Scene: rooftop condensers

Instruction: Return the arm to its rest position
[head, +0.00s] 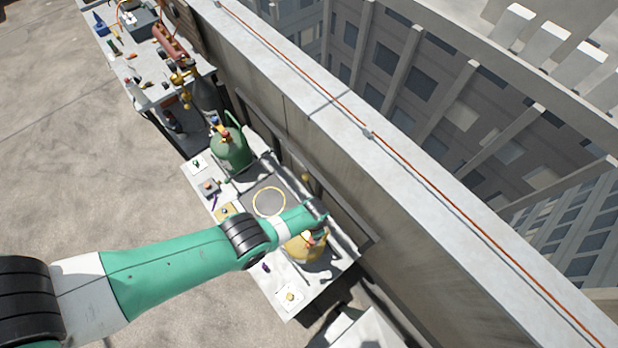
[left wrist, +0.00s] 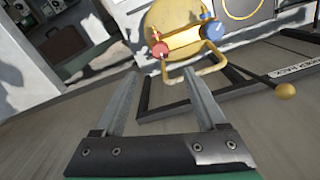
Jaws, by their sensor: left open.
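My left arm reaches across the head view from the left, and its gripper (head: 318,213) is beside the top of a yellow tank (head: 302,250) on the grey bench (head: 285,290). In the left wrist view my left gripper (left wrist: 162,74) has its two fingers spread, with nothing between them. The yellow tank (left wrist: 172,18), with a red knob (left wrist: 159,51), a blue knob (left wrist: 213,30) and a yellow handle, is just past the fingertips. I cannot tell whether the fingers touch it. My right gripper is in neither view.
A green cylinder (head: 231,150) and a dark pad with a yellow ring (head: 268,201) share the bench. A cluttered table (head: 130,60) is at the upper left. A parapet wall (head: 340,115) runs along the right. Bare roof floor (head: 70,150) lies left.

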